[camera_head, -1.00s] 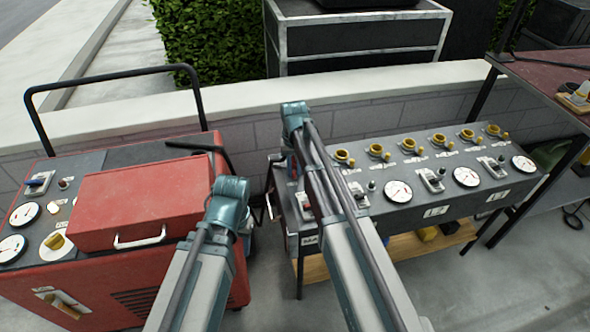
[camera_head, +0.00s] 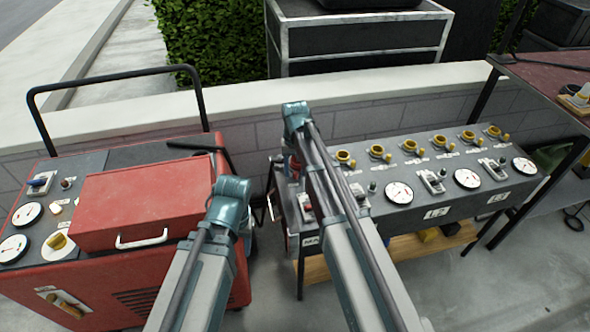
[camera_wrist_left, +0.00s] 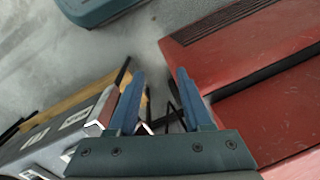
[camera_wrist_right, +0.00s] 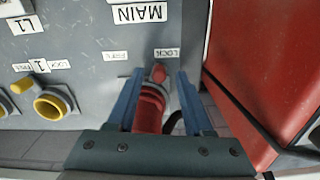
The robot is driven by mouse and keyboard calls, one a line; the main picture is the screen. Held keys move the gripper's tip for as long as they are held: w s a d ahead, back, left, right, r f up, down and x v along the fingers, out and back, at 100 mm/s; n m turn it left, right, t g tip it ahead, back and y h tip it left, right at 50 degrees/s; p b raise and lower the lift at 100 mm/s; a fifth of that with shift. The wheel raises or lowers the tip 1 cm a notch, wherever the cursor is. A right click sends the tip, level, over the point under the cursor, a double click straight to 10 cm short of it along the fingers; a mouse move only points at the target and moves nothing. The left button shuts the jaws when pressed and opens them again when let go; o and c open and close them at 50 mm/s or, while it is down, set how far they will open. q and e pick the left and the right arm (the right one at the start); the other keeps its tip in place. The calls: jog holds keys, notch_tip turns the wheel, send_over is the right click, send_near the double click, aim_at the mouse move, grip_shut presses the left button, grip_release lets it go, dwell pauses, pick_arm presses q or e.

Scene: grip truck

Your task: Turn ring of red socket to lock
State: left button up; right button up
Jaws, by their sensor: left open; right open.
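The red socket (camera_wrist_right: 150,112) is on the grey panel below the MAIN label (camera_wrist_right: 138,13) in the right wrist view. Its ring's red lug (camera_wrist_right: 158,73) lies between the OPEN label (camera_wrist_right: 115,55) and the LOCK label (camera_wrist_right: 167,52), closer to LOCK. My right gripper (camera_wrist_right: 160,72) is open, with one finger on each side of the socket and lug; I cannot tell whether either finger touches. In the head view my right arm mostly hides this socket. My left gripper (camera_wrist_left: 160,72) is open and empty, pointing down between the bench and the red cart.
The grey bench panel (camera_head: 436,213) carries several yellow sockets (camera_head: 411,147), gauges and switches to the right. The red cart (camera_head: 145,198) with its black handle stands at the left. A low wall (camera_head: 243,104) runs behind both. Bare floor shows at the lower right.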

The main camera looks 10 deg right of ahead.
aim_at(295, 173)
notch_tip(295, 173, up, 14)
jog(key=p, duration=1.3)
jog(key=shift+f, duration=0.25)
jog(key=shift+s, duration=0.1)
jog(key=s+a+r+n+p, duration=0.1)
jog(key=s+a, duration=0.3)
jog(key=s, duration=0.8)
jog(key=s+a+r+n+h+p, duration=0.1)
jog(key=s+a+n, duration=0.3)
jog(key=s, duration=0.8)
jog(key=shift+s+r+p, duration=0.2)
jog(key=shift+r+p, duration=0.5)
jog(key=shift+a, duration=0.1)
